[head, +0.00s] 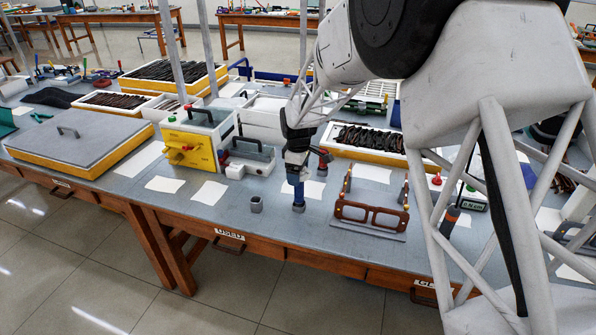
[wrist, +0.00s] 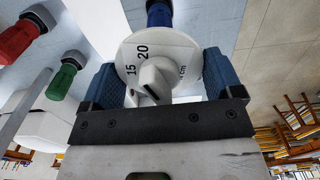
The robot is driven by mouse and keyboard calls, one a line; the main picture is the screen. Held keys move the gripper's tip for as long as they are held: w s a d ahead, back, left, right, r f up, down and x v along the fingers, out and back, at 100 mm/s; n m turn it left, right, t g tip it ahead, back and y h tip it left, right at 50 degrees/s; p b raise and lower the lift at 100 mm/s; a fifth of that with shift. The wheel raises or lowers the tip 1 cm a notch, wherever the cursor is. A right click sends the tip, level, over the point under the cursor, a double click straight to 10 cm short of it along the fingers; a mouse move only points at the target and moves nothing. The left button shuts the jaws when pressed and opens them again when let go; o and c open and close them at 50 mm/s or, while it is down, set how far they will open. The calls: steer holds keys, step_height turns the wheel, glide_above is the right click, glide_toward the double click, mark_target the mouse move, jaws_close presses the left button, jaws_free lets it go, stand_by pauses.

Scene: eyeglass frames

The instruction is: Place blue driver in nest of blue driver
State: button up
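The blue driver (head: 298,188) is upright below my gripper (head: 294,152) in the head view. In the wrist view its white dial cap (wrist: 165,58), marked 15 and 20, sits between the two blue finger pads, with a blue part (wrist: 158,13) beyond. My gripper (wrist: 160,88) looks shut on it. The driver's lower end meets a small dark grey round piece (head: 298,208) near the bench top; I cannot tell whether this is a nest or part of the driver. A small grey cup (head: 256,204), seemingly empty, stands to the left and may be a nest.
A brown eyeglass frame (head: 371,217) stands in a grey holder to the right. A yellow and white box (head: 190,150) with red and green knobs is left. Behind is a tray of dark pieces (head: 345,153). The bench front is mostly clear.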

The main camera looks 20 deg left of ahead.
steer(key=shift+o, duration=1)
steer(key=shift+r, duration=0.1)
steer(key=shift+r, duration=3.8)
